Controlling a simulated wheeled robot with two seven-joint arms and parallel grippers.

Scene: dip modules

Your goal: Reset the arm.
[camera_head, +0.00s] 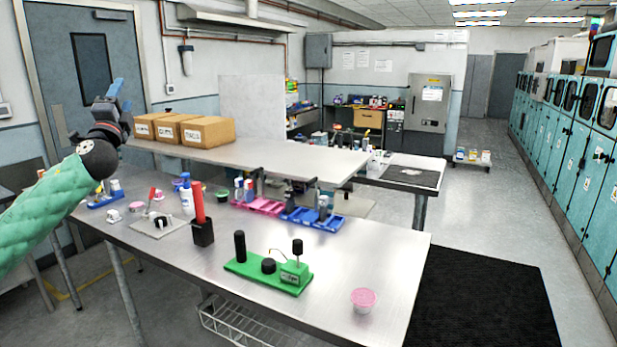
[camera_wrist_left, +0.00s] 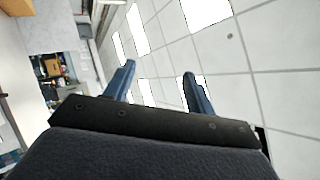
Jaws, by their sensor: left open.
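My left arm comes in from the left in the head view, in a green padded sleeve. My left gripper (camera_head: 112,95) is raised, pointing up, above the far left end of the steel table (camera_head: 330,285). In the left wrist view the left gripper (camera_wrist_left: 158,85) has its two blue fingers apart with nothing between them. Behind the fingers are ceiling tiles and lights. The left gripper touches nothing that I can see. My right gripper is not in view.
On the table are a green-based fixture (camera_head: 268,270), a pink-topped cup (camera_head: 363,299), a black holder (camera_head: 203,233) with red sticks, and blue bins (camera_head: 313,219). Cardboard boxes (camera_head: 207,131) stand on the raised shelf (camera_head: 270,152). The table's front right is mostly clear.

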